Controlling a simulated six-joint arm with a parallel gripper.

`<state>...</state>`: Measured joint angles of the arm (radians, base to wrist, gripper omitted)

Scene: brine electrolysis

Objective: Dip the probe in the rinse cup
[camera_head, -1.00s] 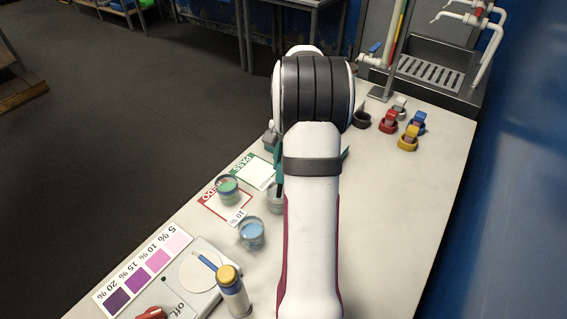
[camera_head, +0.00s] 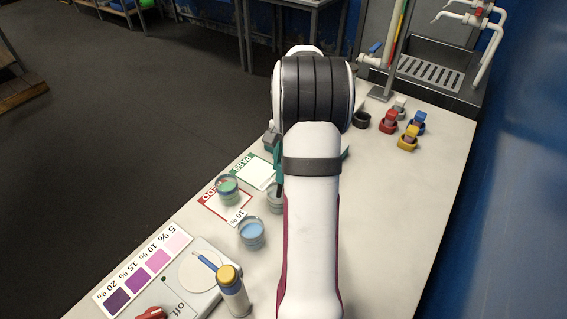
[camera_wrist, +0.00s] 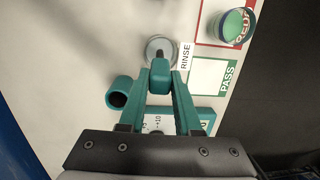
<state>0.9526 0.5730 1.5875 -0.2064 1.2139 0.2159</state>
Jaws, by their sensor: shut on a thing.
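My gripper (camera_wrist: 160,84) is shut on the teal probe (camera_wrist: 160,72) in the wrist view. The probe's dark lower end overlaps the opening of the rinse cup (camera_wrist: 150,46), a small clear cup beside the RINSE label (camera_wrist: 185,56). I cannot tell how deep the tip is, or whether it touches the liquid. In the head view the arm hides the probe and most of my gripper. A cup (camera_head: 274,203) partly behind the arm there appears to be the rinse cup.
A teal hollow holder (camera_wrist: 119,92) and a teal meter (camera_wrist: 202,117) are close to my gripper. The PASS card (camera_wrist: 208,75) is clear; a cup of green liquid (camera_head: 228,192) stands on the REDO card. A blue-liquid cup (camera_head: 252,236) is nearby.

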